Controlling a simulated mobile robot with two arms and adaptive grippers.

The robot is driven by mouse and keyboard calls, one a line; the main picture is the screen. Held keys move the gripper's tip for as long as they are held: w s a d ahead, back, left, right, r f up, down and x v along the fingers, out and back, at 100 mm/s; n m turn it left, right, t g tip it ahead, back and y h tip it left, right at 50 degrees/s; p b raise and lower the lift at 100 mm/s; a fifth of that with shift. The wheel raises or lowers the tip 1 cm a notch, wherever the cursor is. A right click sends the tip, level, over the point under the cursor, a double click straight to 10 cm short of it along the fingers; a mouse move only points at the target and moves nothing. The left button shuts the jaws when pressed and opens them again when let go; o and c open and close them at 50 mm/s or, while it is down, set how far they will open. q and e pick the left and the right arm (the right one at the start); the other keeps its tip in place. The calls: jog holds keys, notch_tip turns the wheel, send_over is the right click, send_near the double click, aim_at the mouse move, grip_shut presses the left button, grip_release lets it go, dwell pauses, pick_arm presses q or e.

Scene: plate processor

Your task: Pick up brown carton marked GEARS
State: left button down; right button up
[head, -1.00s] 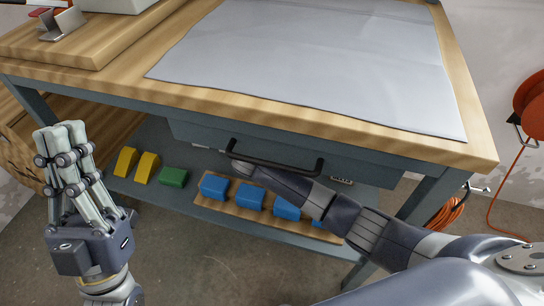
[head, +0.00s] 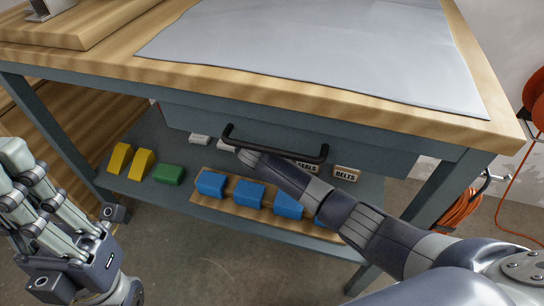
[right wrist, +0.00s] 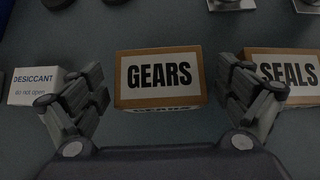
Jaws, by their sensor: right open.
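The brown carton marked GEARS (right wrist: 160,77) stands in the middle of the right wrist view, its white label facing the camera. My right gripper (right wrist: 162,82) is open, with one finger on each side of the carton and small gaps showing. I cannot tell whether the fingertips reach alongside it or stay in front. In the head view my right arm reaches under the bench, and the gripper and the GEARS carton are hidden there. My left gripper (head: 18,170) is at the left edge, away from the shelf and partly cut off.
The SEALS carton (right wrist: 288,78) stands close on the right, the white DESICCANT box (right wrist: 35,88) on the left. The BELTS carton (head: 346,174) is farther right. A drawer handle (head: 275,150) hangs above. Blue blocks (head: 249,194) sit along the shelf front.

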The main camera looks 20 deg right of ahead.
jog(key=shift+w+d+f, duration=0.15)
jog(key=shift+w+f, duration=0.15)
jog(key=shift+w, duration=0.05)
jog(key=c, duration=1.4)
